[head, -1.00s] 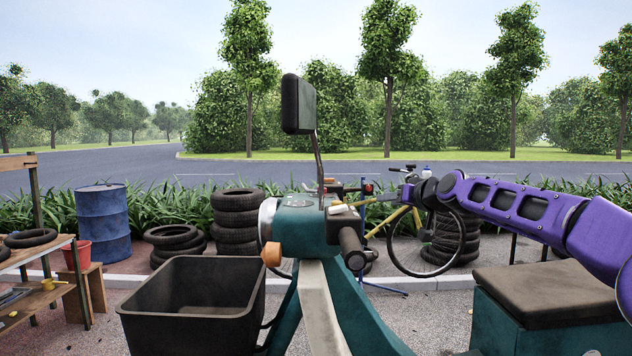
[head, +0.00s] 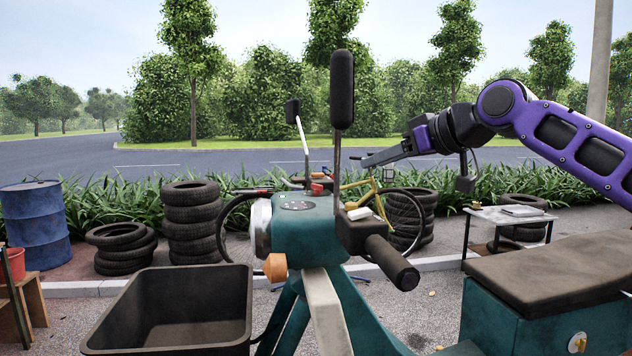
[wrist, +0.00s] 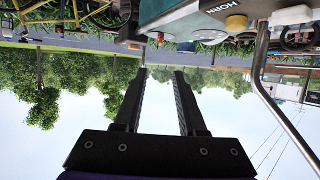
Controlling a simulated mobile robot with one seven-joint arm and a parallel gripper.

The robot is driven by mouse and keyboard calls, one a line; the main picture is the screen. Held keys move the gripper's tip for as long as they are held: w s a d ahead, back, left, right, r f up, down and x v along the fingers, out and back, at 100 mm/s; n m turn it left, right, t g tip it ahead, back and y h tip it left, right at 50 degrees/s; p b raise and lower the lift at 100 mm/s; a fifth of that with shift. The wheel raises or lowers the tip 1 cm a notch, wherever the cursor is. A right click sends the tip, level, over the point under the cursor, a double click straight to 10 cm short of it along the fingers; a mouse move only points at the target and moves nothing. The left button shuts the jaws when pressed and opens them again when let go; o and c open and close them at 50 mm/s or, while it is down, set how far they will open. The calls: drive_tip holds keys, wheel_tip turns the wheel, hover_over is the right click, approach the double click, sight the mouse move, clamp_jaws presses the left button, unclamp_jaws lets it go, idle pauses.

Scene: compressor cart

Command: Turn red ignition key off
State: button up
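The teal cart's dashboard (head: 300,206) stands at the middle of the head view, with a dark round gauge on top. A small red part (head: 317,189) shows at its far edge; I cannot tell whether it is the ignition key. My gripper (head: 366,162) is right of the mirror stem, above and beyond the dashboard's right side, and touches nothing I can see. In the wrist view the two fingers (wrist: 161,72) are apart with nothing between them. The upside-down wrist view shows the HORN panel (wrist: 215,10) and a yellow button (wrist: 236,22), but no clear red key.
A tall mirror (head: 342,88) and black handlebar grip (head: 392,262) rise near the dashboard. A second mirror (head: 293,112) stands beyond. A black bin (head: 170,306) is at front left and a brown seat (head: 550,272) at right. Tyres and a small table (head: 508,219) stand behind.

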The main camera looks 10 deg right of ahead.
sight(324, 195)
drive_tip(key=p+x, duration=0.1)
drive_tip(key=x, duration=1.6)
drive_tip(key=shift+a+r, duration=0.1)
clamp_jaws()
